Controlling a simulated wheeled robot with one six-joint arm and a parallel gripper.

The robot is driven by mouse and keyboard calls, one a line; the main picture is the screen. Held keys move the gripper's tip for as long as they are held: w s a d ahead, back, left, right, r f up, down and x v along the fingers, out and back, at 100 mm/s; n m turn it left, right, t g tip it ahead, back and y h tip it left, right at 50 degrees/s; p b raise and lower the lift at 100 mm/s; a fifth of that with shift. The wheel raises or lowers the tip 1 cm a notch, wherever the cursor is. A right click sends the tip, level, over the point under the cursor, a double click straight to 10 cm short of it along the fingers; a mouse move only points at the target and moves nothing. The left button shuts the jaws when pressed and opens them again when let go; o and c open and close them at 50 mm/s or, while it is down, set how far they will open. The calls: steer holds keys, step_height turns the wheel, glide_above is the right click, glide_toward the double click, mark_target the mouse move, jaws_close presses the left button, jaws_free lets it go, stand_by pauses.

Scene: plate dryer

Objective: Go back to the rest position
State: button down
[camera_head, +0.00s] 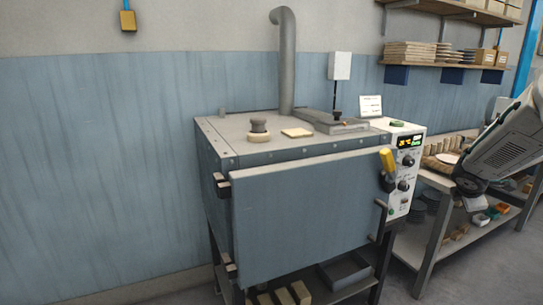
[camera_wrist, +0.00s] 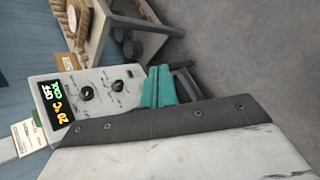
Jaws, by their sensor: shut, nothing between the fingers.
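My gripper (camera_wrist: 159,86) shows in the wrist view as two teal fingertips held together, with nothing between them. They stick out past the dark edge of my wrist and overlap the dryer's control panel (camera_wrist: 95,95) in the picture. I cannot tell the exact gap to it. In the head view part of my arm shows at the right edge, and the fingers cannot be made out. The grey-blue plate dryer (camera_head: 215,145) stands in the middle. Its door (camera_head: 305,215) lies across the front and looks shut. A yellow-handled latch (camera_head: 387,160) is at the door's right edge.
A low bench (camera_head: 432,180) with trays and small items stands right of the dryer, near my arm. A wall shelf (camera_head: 450,66) hangs above it. A pipe (camera_head: 287,65) rises behind the dryer. Open floor (camera_wrist: 240,50) shows in the wrist view.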

steer(key=s+a+r+m+g+y, duration=0.2)
steer(key=s+a+m, duration=0.5)
steer(key=s+a, duration=0.8)
steer(key=s+a+r+m+g+y, duration=0.2)
steer(key=s+a+m, duration=0.6)
steer(key=s+a, duration=0.8)
steer(key=s+r+y, duration=0.2)
steer(key=s+r, duration=0.1)
steer(key=s, duration=0.4)
steer(key=shift+s+g+y, duration=0.15)
steer(key=shift+g+y, duration=0.15)
steer(key=shift+g, duration=0.1)
steer(key=shift+r, duration=0.1)
